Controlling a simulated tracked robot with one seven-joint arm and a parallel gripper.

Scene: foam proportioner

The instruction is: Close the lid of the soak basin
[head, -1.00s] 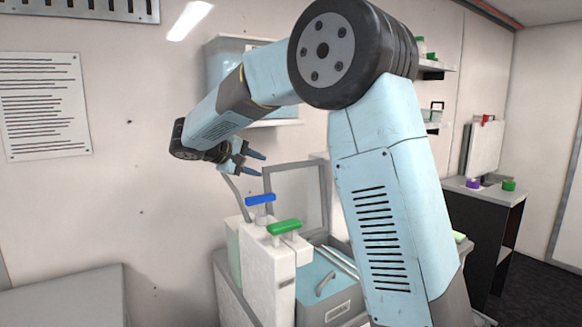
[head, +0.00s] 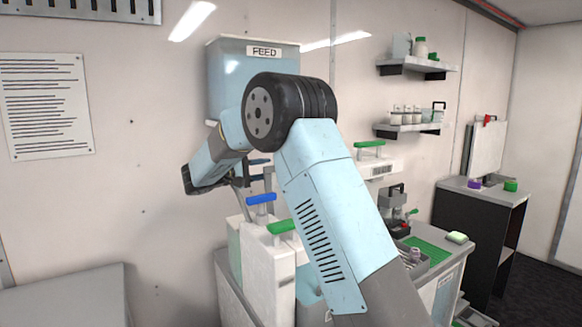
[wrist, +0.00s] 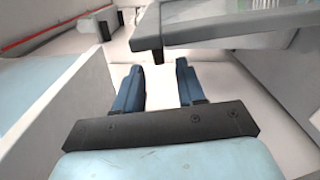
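The soak basin (head: 308,291) is mostly hidden behind my arm in the head view; only a small pale blue part shows right of the white block. A narrow grey upright strip (head: 269,183), seemingly the raised lid's edge, shows beside my gripper (head: 259,170). In the wrist view my gripper (wrist: 158,76) has its two blue fingers apart with nothing between them. A grey panel edge (wrist: 225,35), likely the lid, crosses the upper right, just beyond the right finger. I cannot tell whether they touch.
White blocks with a blue handle (head: 261,198) and a green handle (head: 281,227) stand just below my gripper. The FEED tank (head: 226,75) hangs on the wall behind. A green mat (head: 428,250) and small items lie on the counter at right.

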